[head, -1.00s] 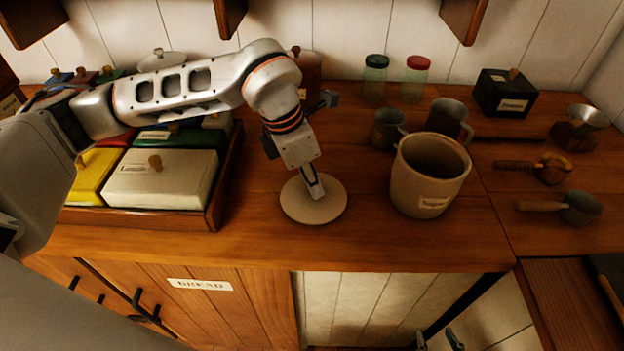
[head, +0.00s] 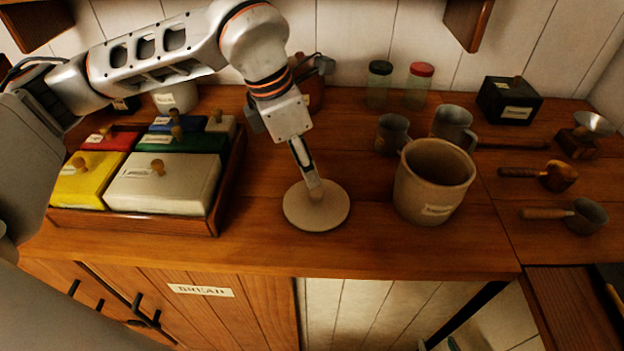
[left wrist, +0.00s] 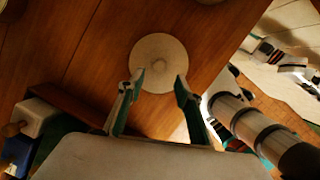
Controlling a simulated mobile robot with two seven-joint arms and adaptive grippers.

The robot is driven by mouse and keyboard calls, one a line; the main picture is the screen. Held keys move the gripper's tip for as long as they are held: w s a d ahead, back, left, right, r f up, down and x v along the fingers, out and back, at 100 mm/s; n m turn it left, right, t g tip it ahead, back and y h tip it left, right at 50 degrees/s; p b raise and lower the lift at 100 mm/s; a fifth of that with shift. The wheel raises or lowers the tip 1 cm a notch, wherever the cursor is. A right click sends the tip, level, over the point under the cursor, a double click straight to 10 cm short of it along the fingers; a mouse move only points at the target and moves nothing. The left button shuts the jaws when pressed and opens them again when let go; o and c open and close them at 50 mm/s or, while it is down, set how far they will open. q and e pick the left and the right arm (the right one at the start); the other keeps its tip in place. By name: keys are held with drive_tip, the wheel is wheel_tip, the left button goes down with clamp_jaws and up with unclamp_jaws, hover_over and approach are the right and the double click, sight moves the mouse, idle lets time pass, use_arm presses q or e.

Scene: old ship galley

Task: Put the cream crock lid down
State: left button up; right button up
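The cream crock lid (head: 297,213) is a round disc with a small knob, lying flat on the wooden counter left of the cream crock (head: 420,190). The crock stands upright with its top uncovered. My left gripper (head: 315,186) is pointed down just above the lid's knob. In the left wrist view, my left gripper (left wrist: 160,82) has its fingers spread, with the lid (left wrist: 160,43) and its knob showing between and beyond the tips, apart from them. My right gripper (head: 440,344) shows only as small fingertips, set apart, at the bottom edge, low below the counter.
A wooden tray (head: 212,205) of coloured lidded boxes stands left of the lid. Behind the crock are a mug (head: 392,135), a larger tankard (head: 453,122) and two jars (head: 417,88). Scoops (head: 585,215) lie right. The counter in front of the lid is clear.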

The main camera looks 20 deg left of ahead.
use_arm(q)
drive_tip(key=shift+v, duration=2.35)
